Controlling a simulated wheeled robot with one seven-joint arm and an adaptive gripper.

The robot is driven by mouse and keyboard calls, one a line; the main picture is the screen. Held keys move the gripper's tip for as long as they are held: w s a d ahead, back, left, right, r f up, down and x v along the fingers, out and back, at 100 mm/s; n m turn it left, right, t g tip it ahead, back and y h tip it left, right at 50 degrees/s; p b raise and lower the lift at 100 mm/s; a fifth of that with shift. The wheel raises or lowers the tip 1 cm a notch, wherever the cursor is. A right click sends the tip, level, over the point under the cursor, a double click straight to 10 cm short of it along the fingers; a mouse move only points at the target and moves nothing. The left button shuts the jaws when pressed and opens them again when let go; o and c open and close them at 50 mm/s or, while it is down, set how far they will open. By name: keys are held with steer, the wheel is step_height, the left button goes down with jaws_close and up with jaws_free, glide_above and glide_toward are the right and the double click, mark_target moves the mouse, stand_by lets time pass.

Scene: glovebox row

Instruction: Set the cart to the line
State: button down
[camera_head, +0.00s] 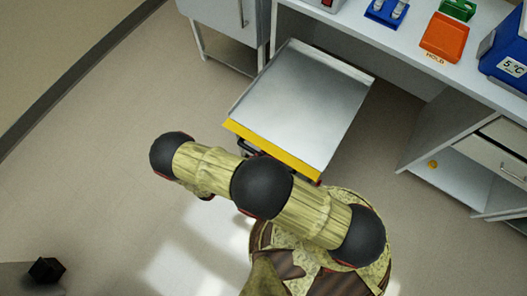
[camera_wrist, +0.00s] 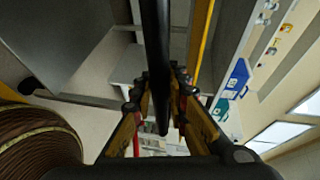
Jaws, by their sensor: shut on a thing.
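The cart (camera_head: 304,100) has a bare silver top with low raised sides and a yellow strip along its near edge. It stands just beyond my arm in the head view, turned at an angle. In the wrist view my gripper (camera_wrist: 163,88) is shut on the cart's dark handle bar (camera_wrist: 155,45), which runs between the fingers. In the head view my arm hides the gripper and most of the handle at the near edge. I cannot make out a line on the floor.
A bench (camera_head: 385,45) stands behind and right of the cart, holding an orange tray (camera_head: 445,38), a blue rack (camera_head: 385,13) and a blue box reading 5 °C (camera_head: 505,55). A grey cabinet (camera_head: 228,18) is at the back. Open floor (camera_head: 110,115) lies left.

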steer(key=shift+s+a, duration=0.35)
steer(key=c, duration=2)
jaws_free()
steer(key=v, duration=1.2)
